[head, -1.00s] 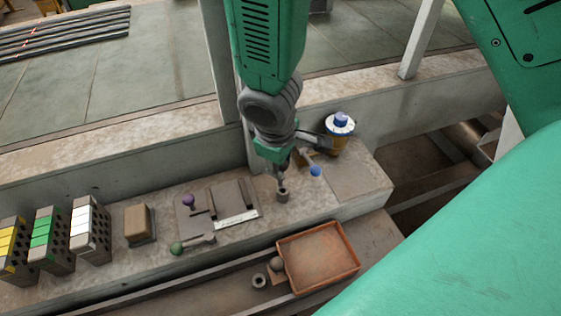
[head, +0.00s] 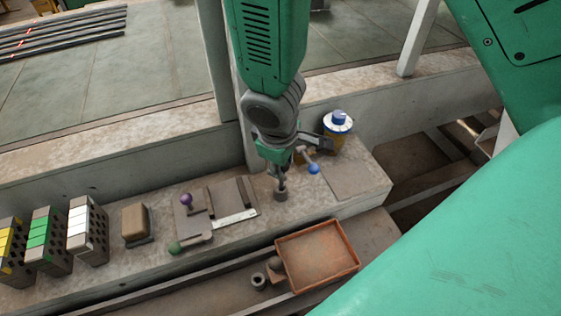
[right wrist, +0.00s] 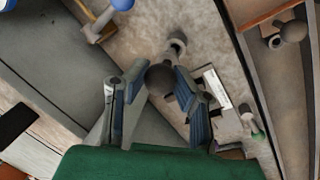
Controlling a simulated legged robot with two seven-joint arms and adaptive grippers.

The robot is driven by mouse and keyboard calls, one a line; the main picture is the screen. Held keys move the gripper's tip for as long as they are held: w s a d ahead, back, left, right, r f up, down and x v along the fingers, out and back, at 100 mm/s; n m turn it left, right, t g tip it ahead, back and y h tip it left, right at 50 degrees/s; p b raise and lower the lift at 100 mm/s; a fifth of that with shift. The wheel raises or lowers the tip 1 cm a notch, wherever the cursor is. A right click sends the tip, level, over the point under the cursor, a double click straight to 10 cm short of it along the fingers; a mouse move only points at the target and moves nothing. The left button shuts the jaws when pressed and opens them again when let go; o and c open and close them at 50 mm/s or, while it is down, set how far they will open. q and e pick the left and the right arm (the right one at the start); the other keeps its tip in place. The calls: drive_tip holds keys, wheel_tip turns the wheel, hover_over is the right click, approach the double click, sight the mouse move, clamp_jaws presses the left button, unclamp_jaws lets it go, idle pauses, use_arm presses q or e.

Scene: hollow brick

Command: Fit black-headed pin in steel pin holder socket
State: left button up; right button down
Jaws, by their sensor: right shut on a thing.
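My right gripper (head: 279,168) points down at the concrete ledge. In the right wrist view its fingers (right wrist: 158,100) are shut on the black-headed pin (right wrist: 160,77), whose round dark head shows between them. The steel pin holder socket (head: 281,194) is a small grey cylinder on the ledge, directly below the gripper. It also shows in the right wrist view (right wrist: 177,42), just beyond the pin head. The pin's lower end is at or just above the socket mouth; I cannot tell whether it is inside. My left gripper is not in view.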

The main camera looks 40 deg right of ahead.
sight(285, 178)
drive_tip(key=shift+n+h, duration=0.4)
drive_tip(key=shift+s+f+b, duration=0.25)
drive_tip(key=shift+f+b, duration=0.6)
drive_tip(key=shift+f, duration=0.25)
drive_tip(key=shift+s+f+b, duration=0.2)
drive_tip(key=shift+f+b, duration=0.65)
drive_tip(key=shift+f, duration=0.25)
drive_tip(key=c, duration=1.3)
unclamp_jaws()
drive_tip(key=shift+d, duration=0.1)
drive_tip(key=shift+w+r, duration=0.1)
drive_tip(key=shift+r, duration=0.05)
drive_tip(key=shift+m, duration=0.3)
drive_tip(key=v, duration=0.7)
drive_tip(key=shift+w+d, duration=0.1)
drive_tip(key=shift+d+r+y, duration=0.1)
drive_tip(key=shift+r+y, duration=0.2)
drive_tip(key=shift+r, duration=0.25)
